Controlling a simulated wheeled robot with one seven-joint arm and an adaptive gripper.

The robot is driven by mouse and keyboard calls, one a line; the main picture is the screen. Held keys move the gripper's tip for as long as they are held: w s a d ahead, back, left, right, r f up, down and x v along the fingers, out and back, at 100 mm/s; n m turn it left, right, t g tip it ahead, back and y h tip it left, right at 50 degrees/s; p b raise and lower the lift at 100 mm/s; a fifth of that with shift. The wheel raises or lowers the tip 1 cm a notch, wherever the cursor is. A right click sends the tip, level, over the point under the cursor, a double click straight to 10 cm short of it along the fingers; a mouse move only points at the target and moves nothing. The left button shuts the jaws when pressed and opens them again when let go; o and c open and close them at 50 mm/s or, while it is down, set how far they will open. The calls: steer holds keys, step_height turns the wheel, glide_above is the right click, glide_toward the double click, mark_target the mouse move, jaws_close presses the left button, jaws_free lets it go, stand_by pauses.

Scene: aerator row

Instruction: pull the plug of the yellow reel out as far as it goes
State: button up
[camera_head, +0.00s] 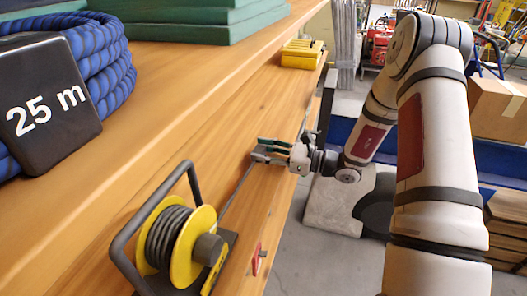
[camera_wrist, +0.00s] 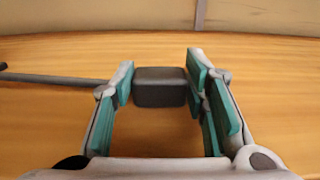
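The yellow reel (camera_head: 183,247), wound with dark grey cable, stands at the lower left of the head view in a black tube frame. Its cable runs from the reel along the bench to my gripper (camera_head: 268,153). In the wrist view the plug is a dark grey block (camera_wrist: 160,88) between the green pads of my gripper (camera_wrist: 160,86). The pads lie against its left and right sides, and the gripper looks shut on it. The cable (camera_wrist: 50,78) comes in from the left and passes behind the left finger. In the head view the fingers hide most of the plug.
A blue hose coil (camera_head: 100,55) with a black "25 m" block (camera_head: 45,105) and green slabs (camera_head: 205,18) lie on the upper shelf. A yellow object (camera_head: 302,53) sits farther along the bench. A small red part (camera_head: 256,258) is at the bench's front edge.

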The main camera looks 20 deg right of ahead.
jaws_close()
steer(key=shift+w+d+b, duration=0.2)
steer(key=shift+w+d, duration=0.5)
steer(key=shift+w, duration=0.25)
steer(key=shift+w+d+b, duration=0.2)
steer(key=shift+w+d, duration=0.5)
steer(key=shift+w, duration=0.2)
steer(key=o, duration=0.8)
jaws_free()
steer(key=shift+d, duration=0.1)
steer(key=v, duration=1.2)
